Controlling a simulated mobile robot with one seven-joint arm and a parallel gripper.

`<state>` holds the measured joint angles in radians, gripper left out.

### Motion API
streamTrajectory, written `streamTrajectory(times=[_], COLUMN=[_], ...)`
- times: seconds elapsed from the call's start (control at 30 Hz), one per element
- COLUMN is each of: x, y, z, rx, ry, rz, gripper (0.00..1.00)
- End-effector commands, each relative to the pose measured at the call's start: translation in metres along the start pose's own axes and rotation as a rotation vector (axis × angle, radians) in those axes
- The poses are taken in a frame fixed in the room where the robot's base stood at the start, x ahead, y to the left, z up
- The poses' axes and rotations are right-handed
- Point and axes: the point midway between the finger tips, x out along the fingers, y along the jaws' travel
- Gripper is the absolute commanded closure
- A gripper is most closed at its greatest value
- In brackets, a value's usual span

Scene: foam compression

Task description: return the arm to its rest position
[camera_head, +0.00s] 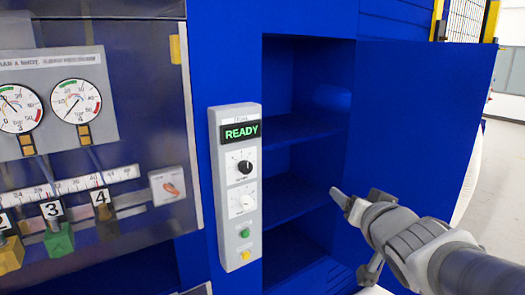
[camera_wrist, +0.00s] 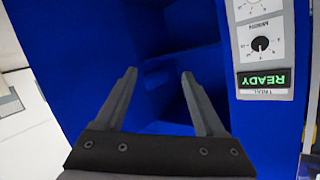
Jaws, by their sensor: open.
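My gripper (camera_wrist: 157,88) is open and empty in the wrist view, its two dark fingers apart and pointing toward the blue cabinet. In the head view my gripper (camera_head: 352,208) is at the right, in front of the open blue cabinet (camera_head: 305,178). One finger shows clearly there, and the other is mostly hidden. Nothing is between the fingers.
A grey control panel (camera_head: 237,188) with a green READY display stands left of the cabinet opening. The open blue cabinet door (camera_head: 425,120) is close behind my arm. Gauges (camera_head: 77,101) and numbered coloured blocks (camera_head: 58,239) are at the left. Pale floor (camera_head: 500,185) shows at the far right.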

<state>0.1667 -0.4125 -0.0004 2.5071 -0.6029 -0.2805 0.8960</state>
Motion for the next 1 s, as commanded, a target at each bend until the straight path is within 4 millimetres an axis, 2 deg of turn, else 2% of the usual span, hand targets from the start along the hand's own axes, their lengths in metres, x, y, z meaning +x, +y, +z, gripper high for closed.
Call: streamTrajectory(times=[0.17, 0.3, 0.5, 0.63, 0.8, 1.0], x=[-0.031, -0.061, -0.113, -0.140, -0.159, -0.161], y=[0.021, 0.030, 0.024, 0.015, 0.008, 0.008], z=[0.014, 0.038, 0.080, 0.101, 0.114, 0.116], rx=[-0.100, -0.169, -0.260, -0.308, -0.338, -0.343], ry=[-0.131, -0.293, -0.558, -0.690, -0.775, -0.786], rz=[0.169, 0.243, 0.235, 0.187, 0.143, 0.138], gripper=[0.29, 0.29, 0.29, 0.29, 0.29, 0.29])
